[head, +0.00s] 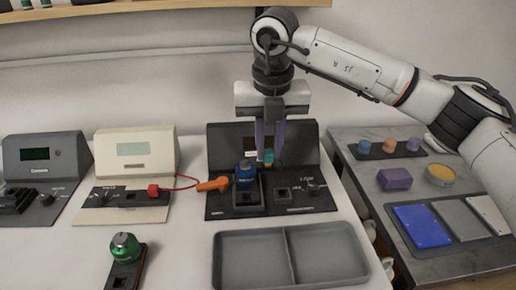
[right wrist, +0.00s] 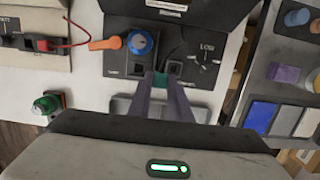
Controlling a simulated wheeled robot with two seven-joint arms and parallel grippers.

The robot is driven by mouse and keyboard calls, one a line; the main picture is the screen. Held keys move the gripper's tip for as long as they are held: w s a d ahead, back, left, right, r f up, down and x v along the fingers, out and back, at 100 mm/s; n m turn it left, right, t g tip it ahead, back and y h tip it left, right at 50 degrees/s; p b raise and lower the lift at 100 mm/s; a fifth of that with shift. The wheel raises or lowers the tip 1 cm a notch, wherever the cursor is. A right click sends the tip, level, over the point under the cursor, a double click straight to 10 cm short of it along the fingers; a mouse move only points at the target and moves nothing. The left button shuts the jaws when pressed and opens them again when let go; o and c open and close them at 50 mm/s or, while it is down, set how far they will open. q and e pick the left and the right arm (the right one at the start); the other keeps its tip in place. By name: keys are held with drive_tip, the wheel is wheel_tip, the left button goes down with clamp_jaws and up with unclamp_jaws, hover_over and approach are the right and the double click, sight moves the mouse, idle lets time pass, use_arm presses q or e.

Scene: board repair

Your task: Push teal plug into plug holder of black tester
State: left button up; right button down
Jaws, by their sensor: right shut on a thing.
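My right gripper (head: 269,158) is shut on the teal plug (head: 267,156), which shows between its purple fingertips. The plug also shows in the right wrist view (right wrist: 160,80). The gripper points down over the black tester (head: 228,208), in front of its upright back panel. In the head view the plug appears above the deck, apart from the socket. My left gripper is not in view.
A blue-topped part (head: 246,174) stands in the tester's left slot, beside an orange plug (head: 213,184) on a red cable. A knob (head: 313,186) is on the right. A grey two-part tray (head: 288,232) lies in front. A cream tester (head: 135,205) stands left.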

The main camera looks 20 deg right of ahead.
drive_tip(key=shift+s+d, duration=0.2)
drive_tip(key=shift+d, duration=0.75)
drive_tip(key=shift+s+d, duration=0.2)
drive_tip(key=shift+d, duration=0.75)
drive_tip(key=shift+f, duration=0.1)
drive_tip(key=shift+f+b, duration=2.5)
drive_tip(key=shift+f, duration=0.95)
drive_tip(key=shift+f, duration=0.15)
drive_tip(key=shift+f+b, duration=0.8)
drive_tip(key=shift+f, duration=0.45)
